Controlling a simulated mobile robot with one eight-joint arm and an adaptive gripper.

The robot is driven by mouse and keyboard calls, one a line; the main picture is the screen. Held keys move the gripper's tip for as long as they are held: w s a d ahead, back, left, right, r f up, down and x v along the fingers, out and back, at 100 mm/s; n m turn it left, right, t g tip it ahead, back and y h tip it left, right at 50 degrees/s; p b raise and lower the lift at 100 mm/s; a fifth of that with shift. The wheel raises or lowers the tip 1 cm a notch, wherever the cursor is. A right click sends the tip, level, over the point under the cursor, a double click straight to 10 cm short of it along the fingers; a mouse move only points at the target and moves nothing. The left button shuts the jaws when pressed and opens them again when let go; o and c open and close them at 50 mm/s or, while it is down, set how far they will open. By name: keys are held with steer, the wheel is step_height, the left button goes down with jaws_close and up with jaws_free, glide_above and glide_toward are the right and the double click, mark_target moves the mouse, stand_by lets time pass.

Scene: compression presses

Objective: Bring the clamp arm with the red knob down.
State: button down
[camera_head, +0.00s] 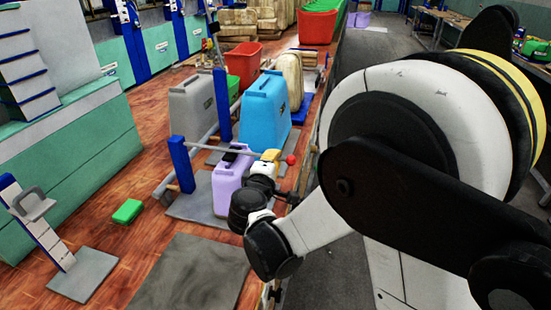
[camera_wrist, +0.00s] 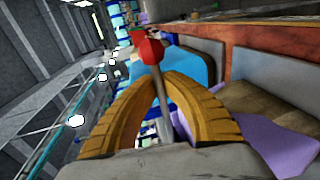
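The clamp arm (camera_head: 224,149) is a grey rod running from a blue post (camera_head: 181,164) across above a lilac case (camera_head: 227,177). It looks nearly level. The red knob (camera_head: 291,159) sits at its right end. My gripper (camera_head: 270,155) is at the rod just left of the knob. In the wrist view, the yellow-orange fingers of my gripper (camera_wrist: 160,78) close in on the rod (camera_wrist: 162,103), one on each side. The red knob (camera_wrist: 149,48) shows just beyond the fingertips. The lilac case (camera_wrist: 270,143) is at the lower right there.
A blue case (camera_head: 264,110) and a grey case (camera_head: 194,108) stand behind the clamp. Another press (camera_head: 42,232) stands at the left, with a small green block (camera_head: 127,211) near it. A bare grey plate (camera_head: 190,275) lies in front. Red bins (camera_head: 243,65) are farther back.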

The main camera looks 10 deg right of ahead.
steer(key=shift+s+f, duration=0.15)
steer(key=shift+f, duration=0.1)
steer(key=c, duration=1.5)
jaws_free()
steer(key=shift+a, duration=0.1)
steer(key=v, duration=1.2)
